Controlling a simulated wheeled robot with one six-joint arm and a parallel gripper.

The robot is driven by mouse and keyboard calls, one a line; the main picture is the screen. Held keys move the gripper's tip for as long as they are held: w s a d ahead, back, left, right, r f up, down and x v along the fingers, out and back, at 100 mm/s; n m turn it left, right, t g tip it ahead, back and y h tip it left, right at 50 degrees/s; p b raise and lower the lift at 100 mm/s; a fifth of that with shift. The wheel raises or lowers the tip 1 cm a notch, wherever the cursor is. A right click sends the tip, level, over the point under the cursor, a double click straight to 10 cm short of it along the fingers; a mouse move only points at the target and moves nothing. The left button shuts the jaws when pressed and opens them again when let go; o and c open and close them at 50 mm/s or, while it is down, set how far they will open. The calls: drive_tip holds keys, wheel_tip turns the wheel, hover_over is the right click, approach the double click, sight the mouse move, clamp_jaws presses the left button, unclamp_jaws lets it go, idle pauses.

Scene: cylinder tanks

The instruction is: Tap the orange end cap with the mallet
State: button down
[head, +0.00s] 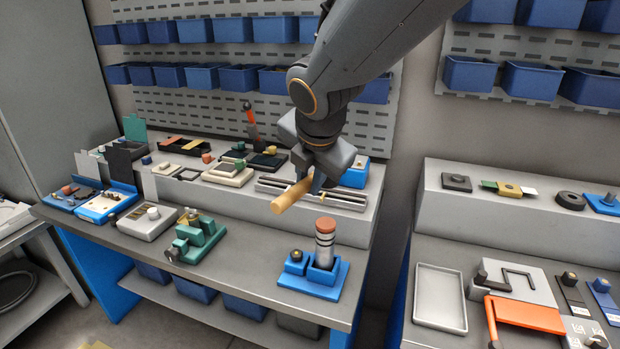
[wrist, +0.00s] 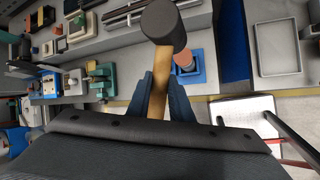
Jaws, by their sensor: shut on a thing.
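The orange end cap (head: 326,224) tops an upright grey, banded cylinder (head: 324,246) in a blue holder (head: 335,282). My gripper (head: 316,182) is shut on the mallet's wooden handle (head: 288,197), above and to the left of the cap in the head view. The handle also shows between my fingers in the wrist view (wrist: 157,98). There the dark mallet head (wrist: 163,23) lies up and left of the orange cap (wrist: 184,60), partly overlapping it. The head view does not clearly show the mallet head. Cap and mallet look apart in the head view.
A green fixture (head: 197,240) stands left of the holder on the grey bench. Dark rails (head: 312,194) lie on the raised shelf behind. A second bench at right has a grey tray (head: 440,298) and an orange-handled item (head: 525,315). Bare bench lies between fixture and holder.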

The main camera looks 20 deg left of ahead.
wheel_tip(320, 180, down, 8)
drive_tip(key=b, duration=0.5)
drive_tip(key=shift+b, duration=0.4)
drive_tip(key=c, duration=2.4)
unclamp_jaws()
clamp_jaws()
wheel_tip(320, 180, up, 7)
drive_tip(key=p, duration=0.8)
drive_tip(key=shift+s, duration=0.1)
drive_tip(key=shift+f, duration=0.1)
drive_tip(key=shift+b, duration=0.35)
